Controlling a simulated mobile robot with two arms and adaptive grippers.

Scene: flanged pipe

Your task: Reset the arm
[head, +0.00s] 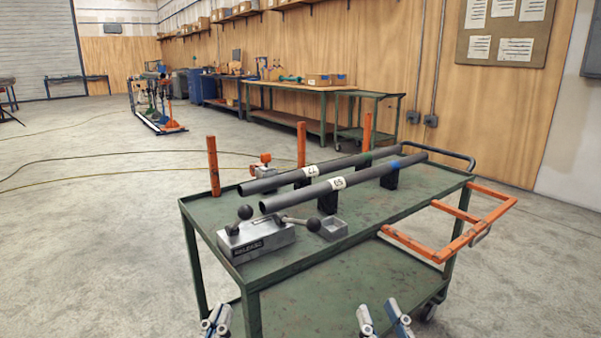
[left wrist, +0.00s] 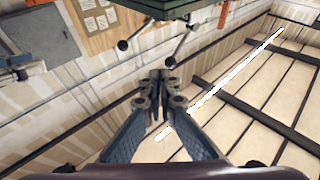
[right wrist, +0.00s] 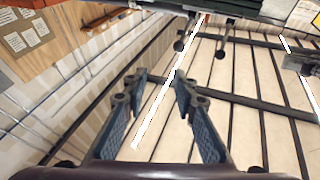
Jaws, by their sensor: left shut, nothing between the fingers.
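My left gripper (head: 217,317) is at the bottom edge of the head view, in front of the green cart (head: 410,209). In the left wrist view (left wrist: 158,78) its fingertips meet with nothing between them. My right gripper (head: 383,313) is further right at the same edge, also in front of the cart. In the right wrist view (right wrist: 156,80) its fingers stand apart and empty. Both grippers are clear of the cart's contents. Only the fingers show in the head view; the arms are out of frame.
Two dark pipes (head: 340,182) lie on black supports on the cart. A grey clamp block with ball-ended levers (head: 256,238) and a small metal tray (head: 333,229) sit at its near end. Orange posts (head: 213,166) and an orange handle frame (head: 462,242) stick out. Floor is open at left.

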